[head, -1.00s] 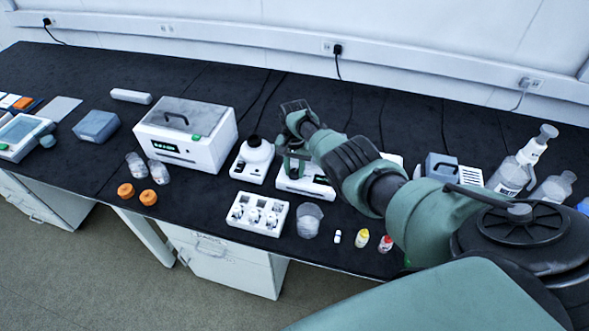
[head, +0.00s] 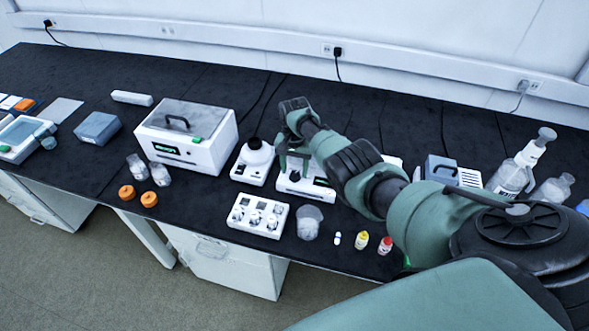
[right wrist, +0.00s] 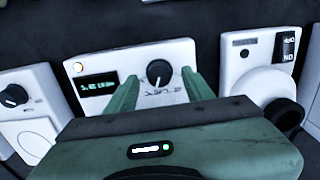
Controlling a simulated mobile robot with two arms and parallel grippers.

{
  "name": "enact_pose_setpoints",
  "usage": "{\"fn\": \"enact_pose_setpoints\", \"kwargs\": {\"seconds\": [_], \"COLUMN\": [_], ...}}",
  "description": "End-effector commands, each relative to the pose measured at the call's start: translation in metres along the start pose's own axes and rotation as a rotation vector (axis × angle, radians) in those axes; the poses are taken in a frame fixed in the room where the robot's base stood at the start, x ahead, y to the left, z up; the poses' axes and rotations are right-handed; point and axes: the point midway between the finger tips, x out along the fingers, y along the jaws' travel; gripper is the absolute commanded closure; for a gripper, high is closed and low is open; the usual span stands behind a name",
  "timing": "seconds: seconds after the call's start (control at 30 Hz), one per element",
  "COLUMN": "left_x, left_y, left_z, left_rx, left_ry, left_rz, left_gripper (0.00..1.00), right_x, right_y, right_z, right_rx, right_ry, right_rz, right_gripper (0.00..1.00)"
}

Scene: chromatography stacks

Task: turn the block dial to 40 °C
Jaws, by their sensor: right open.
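The white block unit (right wrist: 133,77) stands in the middle of the right wrist view, with a small lit display (right wrist: 97,85) whose digits I cannot read. Its black round dial (right wrist: 159,73) carries a pale pointer line, with scale marks beside it that are too small to read. My right gripper (right wrist: 160,92) is open, with one green finger on either side of the dial and a visible gap to each. In the head view the unit (head: 291,187) is partly hidden under my right gripper and arm. My left gripper is not in view.
A white mixer with a round head (head: 254,158) stands close beside the unit. In front are a white rack (head: 236,231), a clear beaker (head: 309,222) and small capped vials (head: 361,240). A larger white box with a display (head: 208,155) stands further left.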

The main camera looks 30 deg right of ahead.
Motion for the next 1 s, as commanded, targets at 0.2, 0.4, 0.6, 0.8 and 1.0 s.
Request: {"fn": "enact_pose_setpoints", "kwargs": {"seconds": [0.2,0.4,0.6,0.8,1.0], "left_x": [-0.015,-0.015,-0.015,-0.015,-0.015], "left_y": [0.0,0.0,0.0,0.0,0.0], "left_z": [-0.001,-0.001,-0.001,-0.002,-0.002], "left_rx": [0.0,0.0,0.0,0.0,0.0], "left_ry": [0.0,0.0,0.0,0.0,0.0], "left_rz": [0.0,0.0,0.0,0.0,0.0], "left_gripper": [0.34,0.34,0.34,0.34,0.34], "right_x": [-0.039,-0.059,-0.063,-0.063,-0.063], "right_y": [0.0,0.0,0.0,0.0,0.0], "right_z": [-0.001,-0.001,-0.001,-0.001,-0.001], "right_rx": [0.001,0.001,0.001,0.001,0.001], "right_ry": [0.004,0.003,0.002,0.002,0.002], "right_rz": [-0.002,-0.002,0.0,0.0,-0.001], "right_gripper": [0.48,0.48,0.48,0.48,0.48]}}
